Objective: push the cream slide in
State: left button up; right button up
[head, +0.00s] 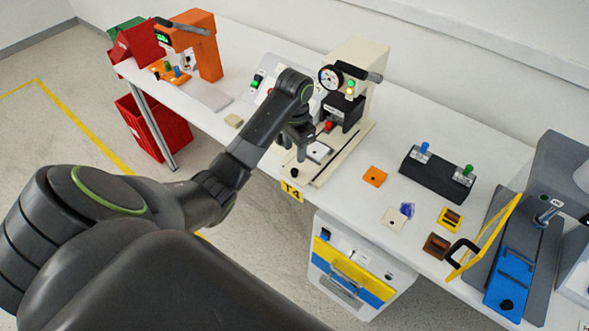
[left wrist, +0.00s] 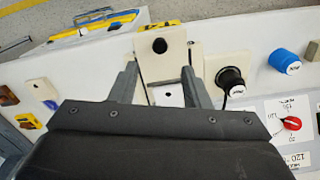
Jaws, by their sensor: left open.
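The cream press (head: 356,60) stands at the back of the white table, with a gauge and a lit green lamp. Its cream slide (head: 298,172) sticks out at the front, low on the base, and has a black knob at its outer end. In the left wrist view the slide (left wrist: 160,65) and its knob lie between and beyond my fingertips. My left gripper (head: 300,143) is over the press base, next to the slide; its fingers (left wrist: 158,75) are apart with nothing held. Whether a finger touches the slide cannot be told. My right gripper is not in view.
A control panel (head: 250,97) stands left of the press. An orange press (head: 210,50) is farther left. Loose blocks, including an orange one (head: 375,176), lie to the right, with a black toggle box (head: 438,174) and a blue slide (head: 512,280) beyond.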

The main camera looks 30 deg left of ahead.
aim_at(294, 171)
pick_arm(q)
notch_tip(294, 171, down, 8)
jog(key=b, duration=0.5)
jog(key=shift+b, duration=0.35)
jog(key=shift+f, duration=0.35)
grip_shut()
